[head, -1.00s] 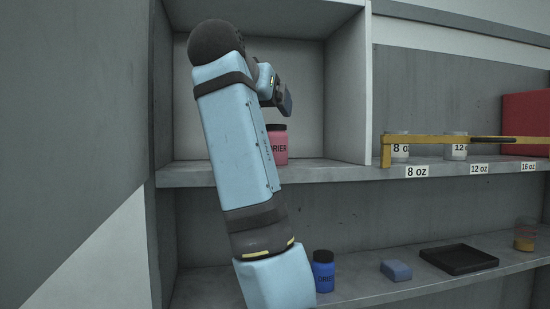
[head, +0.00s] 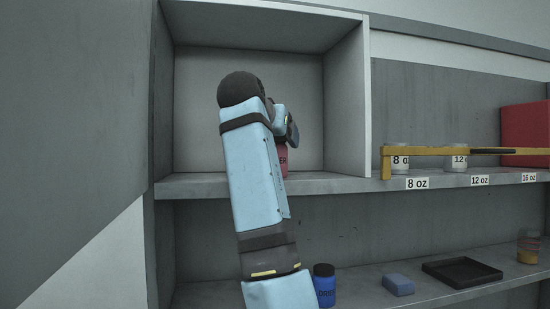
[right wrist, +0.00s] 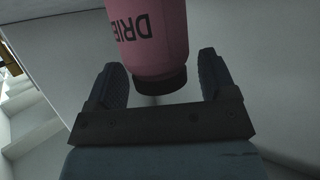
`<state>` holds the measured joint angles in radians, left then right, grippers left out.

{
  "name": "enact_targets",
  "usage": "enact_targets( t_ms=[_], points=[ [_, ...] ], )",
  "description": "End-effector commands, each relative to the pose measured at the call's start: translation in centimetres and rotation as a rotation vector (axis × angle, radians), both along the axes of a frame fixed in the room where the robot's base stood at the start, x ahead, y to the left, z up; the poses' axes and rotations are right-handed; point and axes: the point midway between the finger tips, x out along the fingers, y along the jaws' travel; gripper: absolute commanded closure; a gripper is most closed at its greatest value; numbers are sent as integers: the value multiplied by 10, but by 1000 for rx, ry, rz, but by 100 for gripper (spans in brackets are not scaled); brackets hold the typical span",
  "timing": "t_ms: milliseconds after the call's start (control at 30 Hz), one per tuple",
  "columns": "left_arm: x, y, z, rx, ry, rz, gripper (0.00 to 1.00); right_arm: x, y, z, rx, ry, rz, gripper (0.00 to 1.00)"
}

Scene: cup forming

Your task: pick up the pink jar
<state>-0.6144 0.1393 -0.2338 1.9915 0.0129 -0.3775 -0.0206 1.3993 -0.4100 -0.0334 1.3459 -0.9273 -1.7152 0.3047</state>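The pink jar (head: 283,163) stands on the upper shelf in the left cubby, mostly hidden behind my right arm and gripper. In the right wrist view the pink jar (right wrist: 151,38) appears upside down, with dark lettering and a black lid. My right gripper (right wrist: 160,66) is open, with one finger on each side of the lid and a visible gap to each. In the head view my right gripper (head: 291,130) is over the jar's top, partly hidden by my arm. My left gripper is not in view.
The cubby's side wall (head: 346,105) rises to the right of the jar. Clear cups (head: 400,157) stand behind a yellow bar (head: 430,151). On the lower shelf are a blue jar (head: 324,286), a blue block (head: 398,284), a black tray (head: 461,271) and an amber-filled cup (head: 528,250).

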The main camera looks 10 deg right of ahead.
Motion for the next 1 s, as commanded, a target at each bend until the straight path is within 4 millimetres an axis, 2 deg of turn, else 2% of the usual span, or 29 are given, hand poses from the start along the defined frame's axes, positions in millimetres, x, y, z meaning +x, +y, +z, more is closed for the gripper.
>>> enact_targets(
  t_ms=[33, 167, 200, 567, 667, 1000],
  points=[
    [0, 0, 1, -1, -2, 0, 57, 0, 0, 0, 0, 0, 0, 35],
    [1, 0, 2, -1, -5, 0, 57, 0, 0, 0, 0, 0, 0, 65],
    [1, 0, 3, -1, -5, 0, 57, 0, 0, 0, 0, 0, 0, 68],
    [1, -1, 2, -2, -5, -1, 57, 0, 0, 6, 0, -1, 0, 68],
    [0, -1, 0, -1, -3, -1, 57, 0, 0, 16, 0, -2, 0, 68],
    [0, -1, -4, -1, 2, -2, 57, -1, 0, 74, -1, -2, -1, 68]
  ],
)
